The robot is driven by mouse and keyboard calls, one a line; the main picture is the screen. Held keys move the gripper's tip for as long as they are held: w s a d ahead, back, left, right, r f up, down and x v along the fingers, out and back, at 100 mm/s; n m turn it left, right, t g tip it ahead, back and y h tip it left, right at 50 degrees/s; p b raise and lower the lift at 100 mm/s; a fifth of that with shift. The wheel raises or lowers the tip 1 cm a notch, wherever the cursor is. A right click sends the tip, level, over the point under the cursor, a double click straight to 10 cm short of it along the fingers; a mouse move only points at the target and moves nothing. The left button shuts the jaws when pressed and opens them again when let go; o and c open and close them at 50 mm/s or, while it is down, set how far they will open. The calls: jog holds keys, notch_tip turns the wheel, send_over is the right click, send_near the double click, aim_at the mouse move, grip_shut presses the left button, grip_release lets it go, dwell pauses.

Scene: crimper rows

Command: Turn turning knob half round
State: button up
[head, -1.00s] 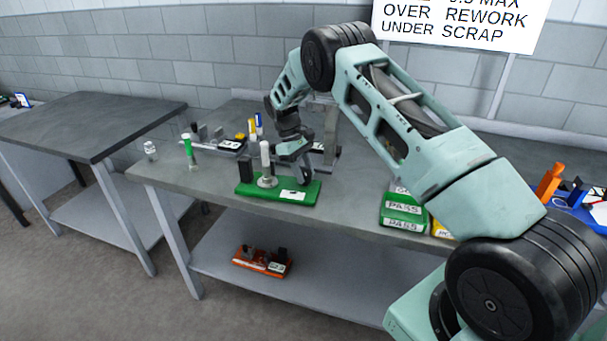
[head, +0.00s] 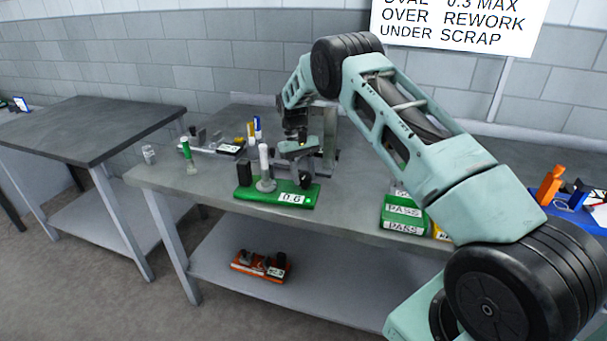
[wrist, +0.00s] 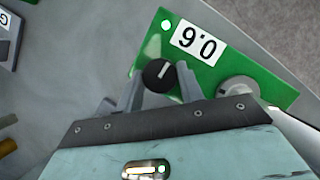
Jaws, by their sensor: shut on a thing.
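The turning knob (wrist: 158,74) is black and round with a white pointer line. It sits on a green instrument base (head: 243,194), which also shows in the wrist view (wrist: 205,72). My gripper (wrist: 160,84) is shut on the knob, one finger on each side. In the head view my gripper (head: 297,168) is over the right part of the base and largely hides the knob. A white display (head: 291,199) on the base reads 0.6. A small green light (wrist: 166,25) glows beside the display in the wrist view.
Green PASS trays (head: 403,211) lie to the right. Pens and small tools stand behind left. An orange-red device (head: 262,265) sits on the lower shelf.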

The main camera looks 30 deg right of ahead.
jog(key=o, duration=1)
jog(key=p+v, duration=0.6)
jog(key=v, duration=1.1)
jog(key=shift+r, duration=0.2)
jog(key=shift+w+f+p, duration=0.1)
jog(key=shift+p, duration=0.35)
